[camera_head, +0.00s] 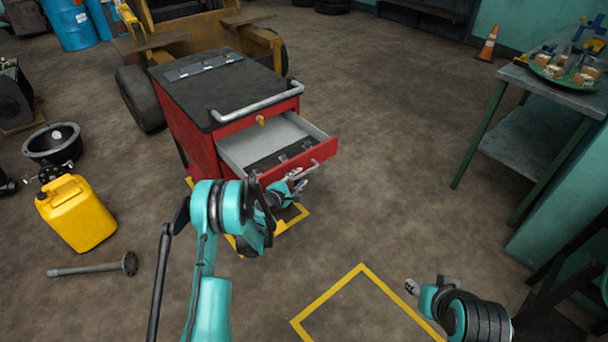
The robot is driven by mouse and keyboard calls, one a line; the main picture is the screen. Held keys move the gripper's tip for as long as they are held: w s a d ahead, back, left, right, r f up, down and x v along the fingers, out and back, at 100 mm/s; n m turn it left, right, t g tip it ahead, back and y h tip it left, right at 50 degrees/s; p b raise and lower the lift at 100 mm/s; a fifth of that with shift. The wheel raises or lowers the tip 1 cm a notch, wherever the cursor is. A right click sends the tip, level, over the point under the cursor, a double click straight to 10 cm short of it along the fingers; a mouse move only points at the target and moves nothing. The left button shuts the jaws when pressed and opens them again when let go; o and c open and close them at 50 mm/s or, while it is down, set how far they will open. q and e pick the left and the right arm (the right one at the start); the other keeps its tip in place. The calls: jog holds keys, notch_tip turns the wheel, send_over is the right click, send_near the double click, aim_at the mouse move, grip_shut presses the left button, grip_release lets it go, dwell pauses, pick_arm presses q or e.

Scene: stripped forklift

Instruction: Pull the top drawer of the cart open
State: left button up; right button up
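The red cart (190,125) with a dark top stands left of centre. Its top drawer (325,150) is pulled well out toward the right front, and its grey inside with dark dividers shows. A light bar handle (316,164) is on the drawer front. My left gripper (297,180) is at this handle, with its fingers by the bar. The view is too small to tell whether they are closed on it. My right gripper (429,284) is low at the right, apart from the cart, with its fingers spread and nothing between them.
A yellow jerrycan (75,215) and a metal shaft (90,269) are on the floor at left. The stripped forklift (150,40) stands behind the cart. A workbench (545,88) with a green tray is at right. The floor between cart and bench is clear.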

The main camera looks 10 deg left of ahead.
pick_arm(q)
jog(key=v, duration=0.7)
jog(key=shift+s, duration=0.1)
jog(key=s+d+r+m+g, duration=0.2)
jog(key=s+d+r+m, duration=0.3)
jog(key=r, duration=0.3)
jog(key=s+d+r+m+g, duration=0.2)
jog(key=s+r+m, duration=0.4)
jog(key=s+r, duration=0.1)
jog(key=s+a+r+m+g+y, duration=0.1)
jog(key=s+m+y, duration=0.4)
jog(key=s, duration=1.9)
jog(key=a+m+g, duration=0.1)
jog(key=m+g, duration=0.1)
jog(key=m, duration=0.2)
jog(key=shift+s+r+m+g, duration=0.15)
jog(key=shift+s+m+g, duration=0.15)
jog(key=shift+s+m, duration=0.1)
